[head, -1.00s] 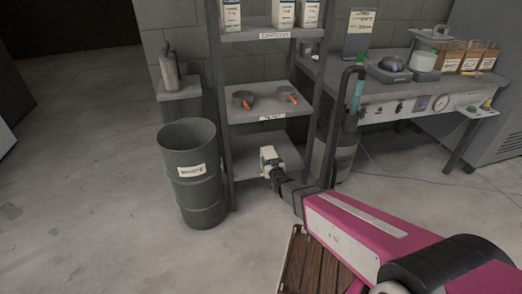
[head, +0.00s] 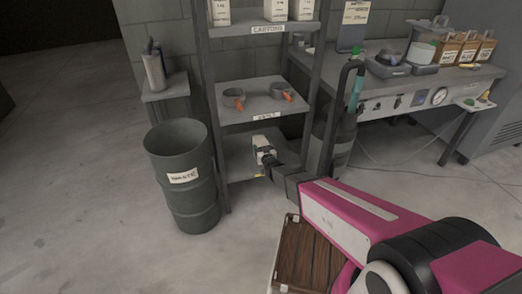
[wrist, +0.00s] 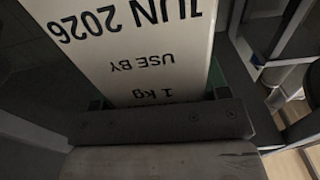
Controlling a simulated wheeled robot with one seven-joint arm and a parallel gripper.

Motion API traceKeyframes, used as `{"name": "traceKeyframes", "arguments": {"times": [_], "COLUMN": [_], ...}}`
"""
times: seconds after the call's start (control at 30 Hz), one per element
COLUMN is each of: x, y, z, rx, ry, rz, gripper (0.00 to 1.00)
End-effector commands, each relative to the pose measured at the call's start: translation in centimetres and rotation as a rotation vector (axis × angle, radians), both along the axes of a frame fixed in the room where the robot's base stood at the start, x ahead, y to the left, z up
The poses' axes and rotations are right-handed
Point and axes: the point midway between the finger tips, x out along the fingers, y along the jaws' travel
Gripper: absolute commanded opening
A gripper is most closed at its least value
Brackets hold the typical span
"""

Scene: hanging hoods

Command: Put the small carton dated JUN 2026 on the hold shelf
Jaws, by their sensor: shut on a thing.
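A small white carton (wrist: 130,48) fills the top of the wrist view, upside down, printed JUN 2026, USE BY and 1 kg. My gripper (wrist: 165,105) is shut on it. In the head view the carton (head: 262,146) is small, and my gripper (head: 266,160) holds it in front of the rack's lower part, over the lowest shelf (head: 240,152) as seen from here. Whether it touches that shelf cannot be told. The middle shelf (head: 258,98) carries two grey round things with orange parts; its label is too blurred to read. No shelf sign reads clearly as hold.
Several white cartons (head: 276,8) stand on the upper shelf, labelled CARTONS (head: 268,29). A waste drum (head: 182,180) stands left of the rack. A wooden-slatted thing (head: 305,255) lies below my arm.

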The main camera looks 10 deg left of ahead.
Motion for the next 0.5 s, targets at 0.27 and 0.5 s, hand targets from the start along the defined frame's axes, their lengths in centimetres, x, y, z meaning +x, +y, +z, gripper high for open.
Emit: {"name": "traceKeyframes", "arguments": {"times": [0.27, 0.5], "x": [3.3, 3.6], "y": [0.6, 0.6], "z": [-1.9, -2.6], "rx": [0.003, 0.002], "ry": [-0.004, -0.003], "rz": [0.0, 0.001], "gripper": [0.07, 0.07]}}
